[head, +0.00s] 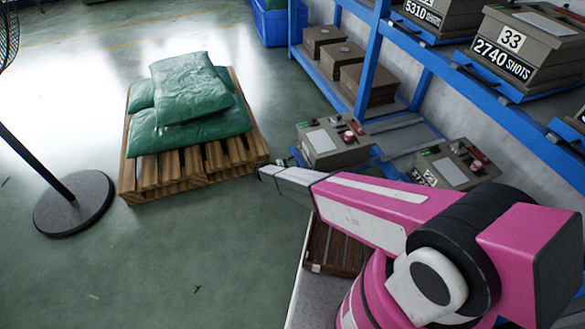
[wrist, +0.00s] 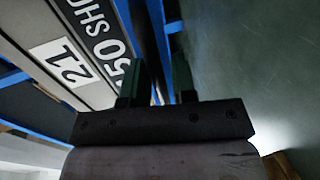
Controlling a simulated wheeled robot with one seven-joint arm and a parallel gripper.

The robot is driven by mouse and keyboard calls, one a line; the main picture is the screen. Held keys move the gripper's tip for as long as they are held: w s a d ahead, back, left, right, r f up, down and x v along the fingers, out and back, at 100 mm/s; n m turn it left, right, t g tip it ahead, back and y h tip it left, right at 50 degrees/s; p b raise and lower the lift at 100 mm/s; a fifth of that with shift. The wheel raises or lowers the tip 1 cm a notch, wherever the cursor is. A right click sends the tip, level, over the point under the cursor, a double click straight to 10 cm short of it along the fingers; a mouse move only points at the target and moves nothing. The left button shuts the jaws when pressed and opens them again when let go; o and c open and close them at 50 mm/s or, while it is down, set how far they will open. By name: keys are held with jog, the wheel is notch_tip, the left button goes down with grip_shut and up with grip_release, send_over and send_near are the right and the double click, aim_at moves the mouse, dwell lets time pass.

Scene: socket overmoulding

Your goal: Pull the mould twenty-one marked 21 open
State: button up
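The mould marked 21 (wrist: 62,62) fills the upper left of the wrist view, tilted in the picture. Its dark plate ends in "50 SHO". A blue bar (wrist: 168,14) runs along its right side, towards my fingers. My gripper (wrist: 160,85) has two dark green fingers standing apart with a gap between them, beside the mould's face. I cannot tell whether the fingers straddle the blue bar or touch it. In the head view my gripper (head: 278,164) is small and partly hidden by my arm, near a grey-brown mould (head: 325,148) whose number does not show.
A blue rack (head: 368,60) at the right holds several moulds, including one marked 33 (head: 512,40). A wooden pallet (head: 190,170) with green sacks (head: 190,95) stands left of my gripper. A round stand base (head: 75,205) is farther left. Open floor (head: 170,260) lies in front.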

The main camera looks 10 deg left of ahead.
jog(key=shift+o, duration=0.4)
jog(key=v, duration=1)
jog(key=shift+s+a, duration=0.2)
jog(key=shift+a, duration=0.15)
jog(key=shift+r, duration=0.1)
